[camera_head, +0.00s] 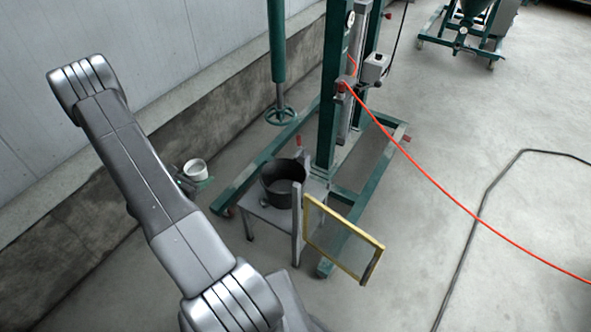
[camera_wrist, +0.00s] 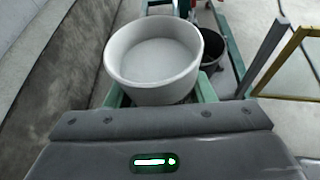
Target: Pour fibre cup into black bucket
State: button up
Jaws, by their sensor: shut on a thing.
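The white fibre cup (camera_wrist: 153,58) is held in my gripper (camera_wrist: 160,97), whose greenish fingers show on either side of it in the wrist view. The cup looks upright, with pale content or a pale floor inside. In the head view the cup (camera_head: 195,169) is at the end of my arm, left of the black bucket, with my gripper (camera_head: 203,184) at its side. The black bucket (camera_head: 283,184) stands on a small grey chair or stool. In the wrist view the bucket (camera_wrist: 211,48) is partly hidden behind the cup, to its right.
A yellow frame (camera_head: 343,238) leans by the chair. A red hose (camera_head: 440,188) crosses the right. A wall (camera_head: 150,50) runs along the left.

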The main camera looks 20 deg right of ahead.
aim_at(277, 177)
jog(key=i+j+z, duration=0.3)
jog(key=z, duration=0.15)
jog(key=i+j+z, duration=0.25)
jog(key=j+z, duration=0.2)
jog(key=i+j+z, duration=0.2)
jog(key=j+z, duration=0.25)
jog(key=j, duration=0.15)
jog(key=i, duration=0.05)
